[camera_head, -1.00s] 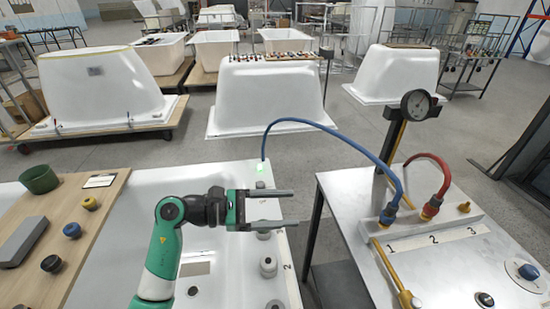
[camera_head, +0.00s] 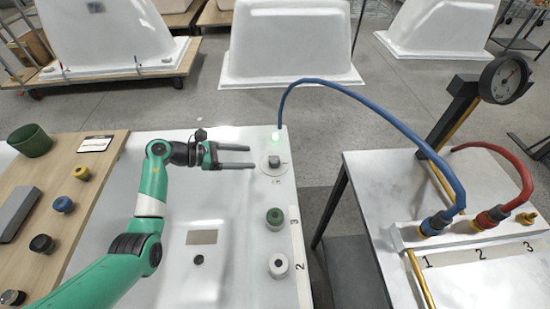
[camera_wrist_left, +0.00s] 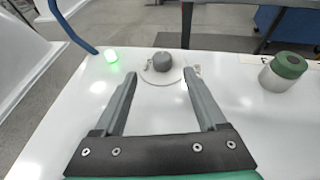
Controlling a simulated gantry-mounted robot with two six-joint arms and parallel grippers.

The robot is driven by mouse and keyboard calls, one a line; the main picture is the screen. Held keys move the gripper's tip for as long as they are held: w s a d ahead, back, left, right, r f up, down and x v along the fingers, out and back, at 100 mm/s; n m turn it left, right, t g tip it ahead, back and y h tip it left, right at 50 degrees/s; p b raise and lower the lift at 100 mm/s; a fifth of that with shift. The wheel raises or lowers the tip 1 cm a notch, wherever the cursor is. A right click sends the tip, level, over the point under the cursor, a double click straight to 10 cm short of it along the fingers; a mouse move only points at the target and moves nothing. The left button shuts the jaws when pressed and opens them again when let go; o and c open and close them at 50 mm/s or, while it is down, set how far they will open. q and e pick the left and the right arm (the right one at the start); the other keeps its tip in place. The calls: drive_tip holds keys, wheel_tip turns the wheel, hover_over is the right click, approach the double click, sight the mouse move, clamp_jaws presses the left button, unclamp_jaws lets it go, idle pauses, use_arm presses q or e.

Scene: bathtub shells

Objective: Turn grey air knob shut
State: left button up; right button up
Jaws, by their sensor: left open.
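The grey air knob (camera_head: 273,162) sits on a round white base near the far right corner of the white tub shell (camera_head: 165,220). In the left wrist view the grey knob (camera_wrist_left: 162,61) lies ahead of the fingertips, roughly midway between them. My left gripper (camera_head: 252,157) is open and empty, its two fingers pointing right toward the knob, with the tips just short of it. In the left wrist view the open fingers (camera_wrist_left: 158,80) flank the base's near side. My right gripper is not in view.
A lit green lamp (camera_head: 276,136) and blue hose (camera_head: 375,117) are behind the grey knob. A metal table (camera_head: 365,190) with a gauge (camera_head: 504,79) stands right.

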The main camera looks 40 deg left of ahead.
sight(275, 159)
use_arm(q)
drive_tip(key=b+x, duration=0.2)
drive_tip(key=x, duration=0.3)
drive_tip(key=b+x, duration=0.2)
drive_tip(key=x, duration=0.3)
drive_tip(key=shift+s+d+f, duration=0.1)
drive_tip(key=shift+f, duration=0.15)
drive_tip(key=shift+w+d, duration=0.15)
drive_tip(key=shift+w, duration=0.1)
clamp_jaws()
